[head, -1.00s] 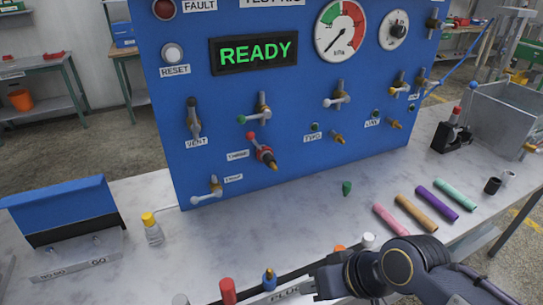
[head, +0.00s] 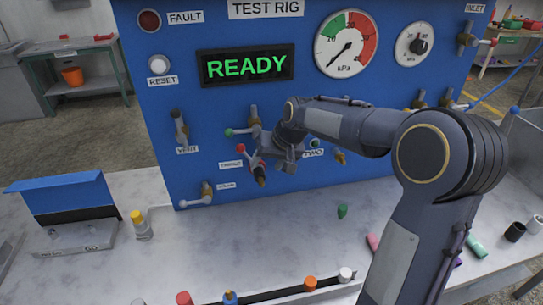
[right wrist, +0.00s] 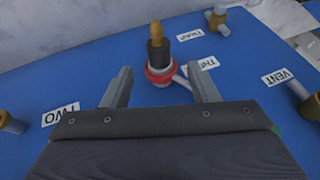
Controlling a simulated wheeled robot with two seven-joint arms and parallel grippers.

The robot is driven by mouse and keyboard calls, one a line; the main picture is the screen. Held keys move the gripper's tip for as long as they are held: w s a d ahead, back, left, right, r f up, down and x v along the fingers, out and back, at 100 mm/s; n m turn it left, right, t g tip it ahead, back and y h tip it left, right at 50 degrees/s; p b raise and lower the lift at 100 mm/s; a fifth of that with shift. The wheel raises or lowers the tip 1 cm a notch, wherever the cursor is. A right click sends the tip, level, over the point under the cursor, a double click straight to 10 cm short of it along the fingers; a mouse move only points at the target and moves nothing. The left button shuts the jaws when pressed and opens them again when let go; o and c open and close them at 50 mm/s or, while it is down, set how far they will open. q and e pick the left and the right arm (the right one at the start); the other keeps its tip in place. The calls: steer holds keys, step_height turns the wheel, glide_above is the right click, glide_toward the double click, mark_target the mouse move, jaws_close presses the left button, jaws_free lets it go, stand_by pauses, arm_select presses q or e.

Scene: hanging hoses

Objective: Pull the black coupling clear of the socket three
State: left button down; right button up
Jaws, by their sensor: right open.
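The black coupling (head: 259,174) sticks out from the blue panel at a socket with a red part beside it. In the right wrist view the coupling (right wrist: 157,52) stands in a red ring, with a brass end pointing away from the panel. The label beside it is partly covered, so I cannot read it fully. My right gripper (head: 263,146) is at the panel, just above and right of the coupling. In the right wrist view its two fingers (right wrist: 159,78) are spread either side of the red ring, with nothing between them gripped. My left gripper is not in view.
Valve levers (head: 243,131) and labelled ports surround the socket on the panel (head: 215,110). Several coloured plugs (head: 230,297) stand at the front. My right arm covers the bench's right part.

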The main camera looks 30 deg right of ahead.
mark_target(261, 172)
steer(key=x, duration=0.5)
steer(key=shift+w+f, duration=0.1)
steer(key=shift+f, duration=0.25)
steer(key=shift+c, duration=0.3)
steer(key=c, duration=1)
steer(key=shift+c, duration=0.3)
steer(key=shift+s+a, duration=0.2)
steer(key=shift+s, duration=0.55)
steer(key=shift+s+a, duration=0.25)
steer(key=shift+s, duration=0.75)
steer(key=shift+s+a, duration=0.25)
steer(key=shift+s, duration=0.8)
steer(key=shift+r, duration=0.1)
